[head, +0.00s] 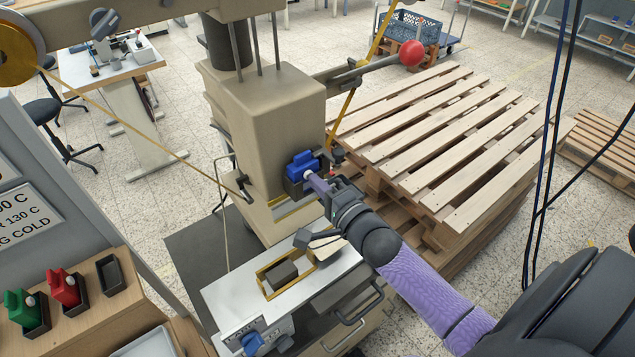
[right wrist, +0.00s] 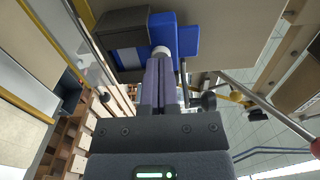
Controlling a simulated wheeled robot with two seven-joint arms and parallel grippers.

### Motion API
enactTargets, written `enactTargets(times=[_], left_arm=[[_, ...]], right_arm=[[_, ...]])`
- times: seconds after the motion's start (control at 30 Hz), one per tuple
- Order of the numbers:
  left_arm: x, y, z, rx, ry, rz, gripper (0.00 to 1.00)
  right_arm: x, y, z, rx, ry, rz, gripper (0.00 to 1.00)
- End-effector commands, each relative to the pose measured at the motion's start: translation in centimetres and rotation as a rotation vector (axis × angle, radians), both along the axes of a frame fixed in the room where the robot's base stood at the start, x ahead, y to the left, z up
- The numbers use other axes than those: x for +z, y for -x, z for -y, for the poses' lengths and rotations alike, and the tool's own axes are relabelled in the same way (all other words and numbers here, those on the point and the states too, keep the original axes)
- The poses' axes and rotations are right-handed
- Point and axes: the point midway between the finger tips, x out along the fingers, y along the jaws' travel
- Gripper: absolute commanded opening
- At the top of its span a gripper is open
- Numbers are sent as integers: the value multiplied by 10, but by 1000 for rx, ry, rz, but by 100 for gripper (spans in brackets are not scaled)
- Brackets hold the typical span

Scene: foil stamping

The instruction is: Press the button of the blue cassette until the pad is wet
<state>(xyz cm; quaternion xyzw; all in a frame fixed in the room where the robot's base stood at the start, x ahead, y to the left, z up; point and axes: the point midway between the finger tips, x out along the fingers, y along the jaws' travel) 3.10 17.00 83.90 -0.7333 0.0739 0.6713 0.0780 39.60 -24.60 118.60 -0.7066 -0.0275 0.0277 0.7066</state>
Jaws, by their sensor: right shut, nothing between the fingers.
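The blue cassette (head: 302,163) sits in a dark holder on the front of the beige press head; it also shows in the right wrist view (right wrist: 185,40). Its round white button (right wrist: 160,50) faces my right gripper (head: 316,183). The right gripper's two purple fingers (right wrist: 159,82) are shut together and empty, with their tips right at the button. They appear to touch it; how far the button is pushed in is hidden by the tips. I cannot make out the pad or whether it is wet. My left gripper is not in view.
Below the press head is a steel table (head: 325,275) with a brass frame around a dark block. A lever with a red knob (head: 412,52) reaches out to the right. Red (head: 64,288) and green (head: 22,308) cassettes stand at the lower left. Wooden pallets (head: 440,150) lie behind.

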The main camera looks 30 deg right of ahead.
Motion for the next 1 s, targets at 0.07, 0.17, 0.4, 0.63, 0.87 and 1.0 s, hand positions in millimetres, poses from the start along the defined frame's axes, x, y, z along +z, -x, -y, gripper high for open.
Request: enactTargets(times=[0.07,0.17,0.4,0.63,0.87,1.0], left_arm=[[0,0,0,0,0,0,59],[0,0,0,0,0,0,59],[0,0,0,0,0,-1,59],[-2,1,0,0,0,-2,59],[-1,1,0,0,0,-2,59],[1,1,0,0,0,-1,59]], right_arm=[[0,-3,0,0,0,-1,0],[0,-4,0,0,0,-1,0],[0,-7,-1,0,-1,1,0],[0,-25,-2,0,1,0,0],[1,-25,-2,-1,1,2,0],[2,-25,-3,0,-1,3,0]])
